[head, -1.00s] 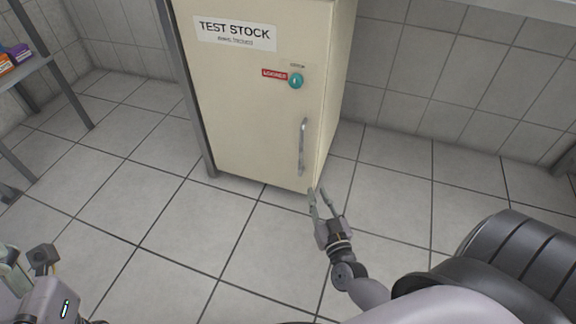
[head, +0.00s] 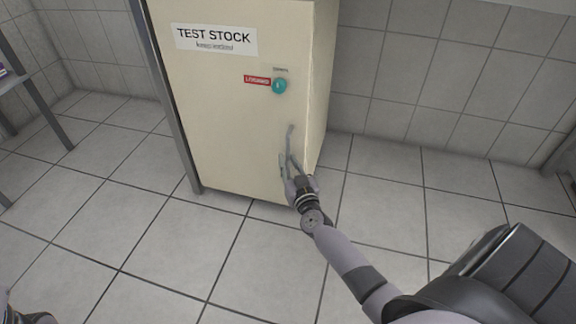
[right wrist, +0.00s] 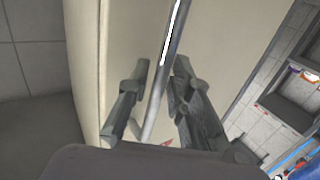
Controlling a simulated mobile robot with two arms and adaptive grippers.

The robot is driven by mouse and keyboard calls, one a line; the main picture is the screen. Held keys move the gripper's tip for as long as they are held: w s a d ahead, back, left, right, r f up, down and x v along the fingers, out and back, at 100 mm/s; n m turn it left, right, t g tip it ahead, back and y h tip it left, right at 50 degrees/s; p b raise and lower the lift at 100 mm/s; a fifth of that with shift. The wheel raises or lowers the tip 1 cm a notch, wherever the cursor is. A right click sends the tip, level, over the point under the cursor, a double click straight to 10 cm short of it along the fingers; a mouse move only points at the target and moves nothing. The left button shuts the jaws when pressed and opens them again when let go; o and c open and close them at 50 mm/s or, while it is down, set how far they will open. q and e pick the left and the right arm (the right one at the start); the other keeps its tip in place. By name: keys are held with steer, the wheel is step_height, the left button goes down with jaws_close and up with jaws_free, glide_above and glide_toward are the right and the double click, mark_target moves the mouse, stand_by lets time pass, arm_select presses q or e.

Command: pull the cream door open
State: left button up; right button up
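The cream door (head: 225,130) fills the front of a tall cabinet and is shut, with a "TEST STOCK" sign at its top. Its vertical metal bar handle (head: 290,137) is near the door's right edge; the lower part is hidden by my gripper. In the right wrist view the handle (right wrist: 174,38) runs between the fingers. My right gripper (head: 287,162) is at the handle, fingers apart on either side of it. The fingers look open, with a small gap to the bar. My left gripper is not in view; only a bit of my left arm shows at the lower left.
A teal round knob (head: 280,86) and a red label (head: 257,80) are on the door above the handle. A grey post (head: 170,110) stands along the cabinet's left side. A shelf frame (head: 38,85) is at far left. The tiled floor (head: 180,240) in front is clear.

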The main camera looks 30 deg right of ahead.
steer(key=shift+w+d, duration=0.15)
steer(key=shift+w, duration=0.3)
steer(key=shift+c, duration=0.2)
jaws_close()
